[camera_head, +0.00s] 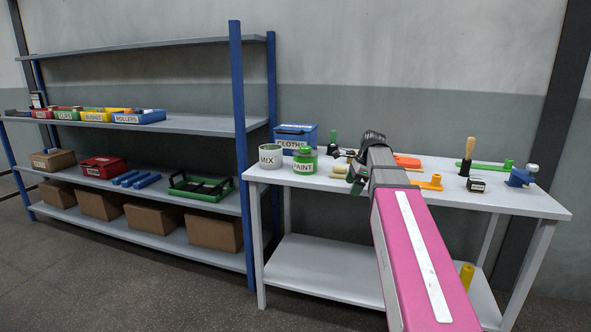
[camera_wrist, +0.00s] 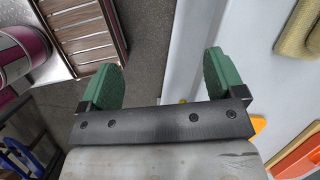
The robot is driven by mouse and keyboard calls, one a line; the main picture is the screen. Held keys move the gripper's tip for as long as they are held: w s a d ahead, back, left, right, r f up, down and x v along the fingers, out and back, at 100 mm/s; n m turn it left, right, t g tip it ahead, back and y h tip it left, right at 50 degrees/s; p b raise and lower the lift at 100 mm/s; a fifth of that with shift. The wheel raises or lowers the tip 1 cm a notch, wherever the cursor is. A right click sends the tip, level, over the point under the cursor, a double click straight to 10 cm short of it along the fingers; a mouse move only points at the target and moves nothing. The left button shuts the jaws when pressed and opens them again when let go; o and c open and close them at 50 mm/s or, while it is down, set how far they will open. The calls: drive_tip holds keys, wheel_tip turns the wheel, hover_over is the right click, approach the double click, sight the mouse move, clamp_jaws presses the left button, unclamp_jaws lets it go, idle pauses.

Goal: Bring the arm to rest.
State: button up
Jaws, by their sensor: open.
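My arm reaches out from the lower right of the head view, its pink link in front of the white table (camera_head: 320,184). My gripper (camera_head: 355,178) is at the far end of the arm and shows partly, over the table's near side. In the wrist view, the two green fingers of my gripper (camera_wrist: 162,76) are wide apart with nothing between them. Grey floor (camera_wrist: 150,20) and the white table's edge (camera_wrist: 195,50) show beyond and between the fingers. The gripper's exact height above the table cannot be told.
A MIX can (camera_head: 270,157), a green PAINT can (camera_head: 305,162) and a blue CLOTHS box (camera_head: 297,134) stand on the table's left. A wooden-handled brush (camera_head: 468,152) and a blue item (camera_head: 520,177) stand right. A blue-posted shelf (camera_head: 190,124) holds bins and boxes at left.

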drive_tip(key=s+f+n+h, duration=0.1)
drive_tip(key=s+f+n, duration=0.5)
drive_tip(key=f, duration=0.4)
drive_tip(key=s+a+f+n+h, duration=0.1)
drive_tip(key=s+f+n, duration=0.4)
drive_tip(key=f, duration=0.6)
drive_tip(key=s+a+f+n+g+h, duration=0.1)
drive_tip(key=s+f+n, duration=0.5)
drive_tip(key=f, duration=0.4)
drive_tip(key=shift+s+f+n+h, duration=0.3)
drive_tip(key=shift+s, duration=0.5)
